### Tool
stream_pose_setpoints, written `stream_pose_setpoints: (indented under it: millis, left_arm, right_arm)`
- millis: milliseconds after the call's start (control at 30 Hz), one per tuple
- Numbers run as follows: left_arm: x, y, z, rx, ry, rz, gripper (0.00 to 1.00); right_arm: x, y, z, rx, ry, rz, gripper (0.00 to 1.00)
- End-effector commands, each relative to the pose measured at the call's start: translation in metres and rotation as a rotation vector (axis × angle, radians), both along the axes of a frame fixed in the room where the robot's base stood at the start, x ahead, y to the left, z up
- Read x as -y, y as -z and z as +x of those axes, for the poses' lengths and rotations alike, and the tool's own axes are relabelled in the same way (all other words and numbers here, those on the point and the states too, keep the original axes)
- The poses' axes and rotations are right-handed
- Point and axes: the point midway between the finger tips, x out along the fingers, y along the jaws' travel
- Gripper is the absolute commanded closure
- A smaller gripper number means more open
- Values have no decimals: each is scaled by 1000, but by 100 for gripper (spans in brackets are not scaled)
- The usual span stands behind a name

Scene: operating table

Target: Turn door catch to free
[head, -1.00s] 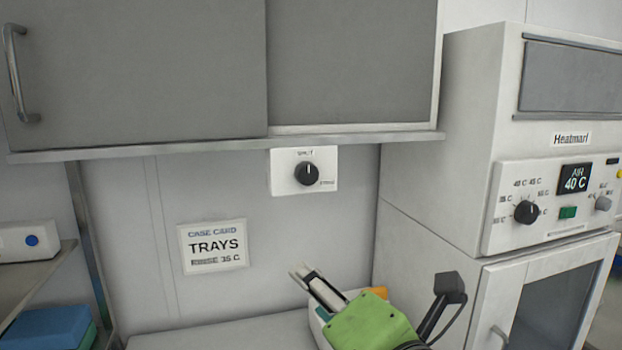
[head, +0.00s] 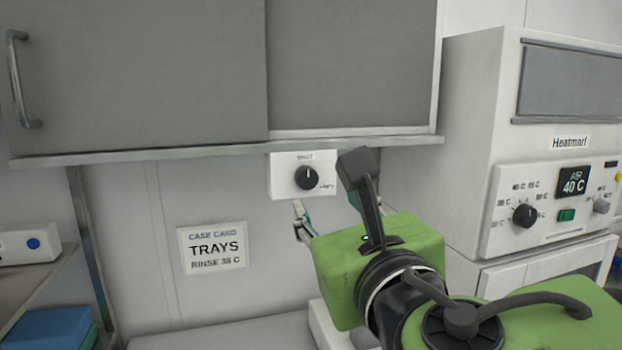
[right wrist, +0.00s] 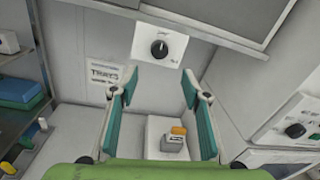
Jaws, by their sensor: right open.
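The door catch is a black round knob (head: 308,177) on a small white plate (head: 284,187) under the wall cabinet. Its white pointer mark points up, toward the printed word at the top of the plate; a second small word is at the lower right. The knob also shows in the right wrist view (right wrist: 159,49), ahead of the fingers. My right gripper (right wrist: 158,90) is open and empty, its teal fingers below the plate and apart from the knob. In the head view my right gripper (head: 325,212) is partly hidden behind its green wrist. My left gripper is not in view.
The grey-doored cabinet (head: 140,75) overhangs the plate, with a ledge (head: 200,149) along its bottom. The Heatmart unit (head: 470,120) stands at the right. A card reading TRAYS (head: 212,247) is on the wall. A white box with an orange item (right wrist: 178,130) sits below.

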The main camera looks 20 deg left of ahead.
Motion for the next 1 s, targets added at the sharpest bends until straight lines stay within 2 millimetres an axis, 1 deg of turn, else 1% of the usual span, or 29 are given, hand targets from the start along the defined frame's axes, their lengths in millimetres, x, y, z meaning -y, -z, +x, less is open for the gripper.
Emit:
stream_pose_setpoints:
  millis: [33,300,500,700,967,1000]
  left_arm:
    - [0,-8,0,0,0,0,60]
    - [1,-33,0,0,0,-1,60]
    - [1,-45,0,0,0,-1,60]
    - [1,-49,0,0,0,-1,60]
    - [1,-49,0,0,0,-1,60]
    - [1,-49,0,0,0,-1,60]
  right_arm:
    - [-5,-3,9,-3,2,-1,57]
    - [-35,-4,60,-3,1,2,57]
    - [-50,-3,87,-2,1,1,57]
    - [-57,-1,98,-2,0,3,57]
    - [-58,0,99,-2,0,3,57]
    - [-58,0,99,-2,0,3,62]
